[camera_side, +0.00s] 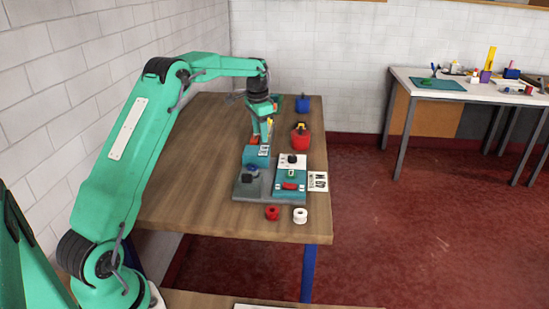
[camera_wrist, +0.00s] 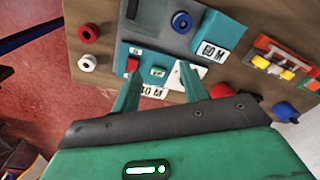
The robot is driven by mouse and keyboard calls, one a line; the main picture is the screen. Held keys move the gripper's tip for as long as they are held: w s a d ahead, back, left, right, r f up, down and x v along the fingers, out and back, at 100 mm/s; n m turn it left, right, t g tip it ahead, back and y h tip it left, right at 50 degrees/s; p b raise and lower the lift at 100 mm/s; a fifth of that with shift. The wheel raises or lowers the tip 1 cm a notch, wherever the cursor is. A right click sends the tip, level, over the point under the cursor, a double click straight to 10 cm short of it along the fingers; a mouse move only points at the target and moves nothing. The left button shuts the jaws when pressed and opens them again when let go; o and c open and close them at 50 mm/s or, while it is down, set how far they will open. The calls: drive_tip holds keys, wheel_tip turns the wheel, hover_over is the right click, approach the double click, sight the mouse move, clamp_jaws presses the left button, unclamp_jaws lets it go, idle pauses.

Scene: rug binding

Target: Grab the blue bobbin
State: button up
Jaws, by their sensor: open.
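The blue bobbin (camera_wrist: 181,22) stands on a grey plate (camera_wrist: 154,32) near the top of the wrist view, beside a teal block. In the side view the bobbin (camera_side: 249,172) looks dark and sits on the plate's left part. My gripper (camera_side: 265,136) hangs over the table just behind the teal block, apart from the bobbin.
A teal block (camera_side: 257,155) labelled 60 M adjoins the plate. A teal panel (camera_side: 290,181) carries a red switch. Red (camera_side: 272,213) and white (camera_side: 300,215) bobbins lie near the front edge. A red object (camera_side: 300,137) and a blue one (camera_side: 302,104) stand at the right edge.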

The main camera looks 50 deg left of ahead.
drive_tip(key=g, duration=0.1)
approach(253, 169)
drive_tip(key=shift+w+a+f+m, duration=0.15)
drive_tip(key=shift+a+f, duration=0.15)
drive_tip(key=shift+a, duration=0.1)
drive_tip(key=shift+w+a+f+m, duration=0.1)
drive_tip(key=shift+a+f+m, duration=0.05)
drive_tip(key=shift+a+f, duration=0.2)
drive_tip(key=shift+f, duration=1.25)
drive_tip(key=shift+d+f, duration=0.1)
drive_tip(key=shift+f, duration=2.5)
drive_tip(key=c, duration=0.7)
drive_tip(key=shift+w+r, duration=0.1)
drive_tip(key=shift+r, duration=0.1)
